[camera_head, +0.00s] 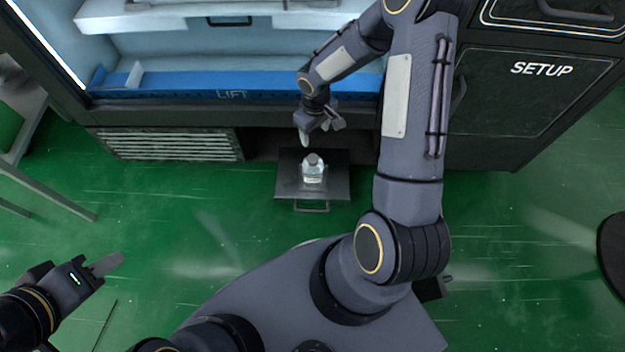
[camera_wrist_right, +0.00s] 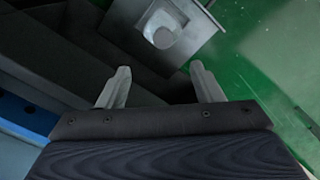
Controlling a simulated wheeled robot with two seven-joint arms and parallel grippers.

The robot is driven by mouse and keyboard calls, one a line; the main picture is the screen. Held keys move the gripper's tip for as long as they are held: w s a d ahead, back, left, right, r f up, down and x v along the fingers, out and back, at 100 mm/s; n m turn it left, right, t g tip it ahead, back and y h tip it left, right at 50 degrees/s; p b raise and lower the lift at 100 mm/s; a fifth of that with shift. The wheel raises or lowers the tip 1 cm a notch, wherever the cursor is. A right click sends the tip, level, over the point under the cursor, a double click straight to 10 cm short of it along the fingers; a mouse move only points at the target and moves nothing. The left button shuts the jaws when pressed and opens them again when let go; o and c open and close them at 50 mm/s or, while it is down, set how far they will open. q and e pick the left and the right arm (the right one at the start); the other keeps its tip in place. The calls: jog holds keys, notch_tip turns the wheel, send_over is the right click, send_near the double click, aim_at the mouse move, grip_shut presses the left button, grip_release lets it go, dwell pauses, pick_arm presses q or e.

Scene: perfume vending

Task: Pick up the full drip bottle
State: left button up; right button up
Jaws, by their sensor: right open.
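In the right wrist view the bottle (camera_wrist_right: 164,28) stands beyond the fingertips, on the grey tray (camera_wrist_right: 201,23). My right gripper (camera_head: 318,137) is above and behind the tray, near the machine's lower opening. In the right wrist view its fingers (camera_wrist_right: 160,72) are apart with nothing between them. My left gripper (camera_head: 104,264) is at the lower left, far from the bottle; its finger spacing is not clear.
The vending machine's blue LIFT ledge (camera_head: 232,94) and vent grille (camera_head: 168,145) are behind the tray. A black SETUP cabinet (camera_head: 535,95) stands to the right. A grey table frame (camera_head: 45,190) is at the left. Green floor (camera_head: 190,215) is open around the tray's front.

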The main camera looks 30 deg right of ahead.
notch_tip(320, 180, down, 3)
jog(key=b, duration=0.3)
send_over(313, 158)
notch_tip(313, 158, down, 6)
jog(key=shift+s+d+r, duration=0.15)
jog(key=f+b, duration=0.3)
jog(key=f, duration=0.2)
jog(key=shift+w, duration=0.2)
grip_shut()
jog(key=shift+r, duration=0.1)
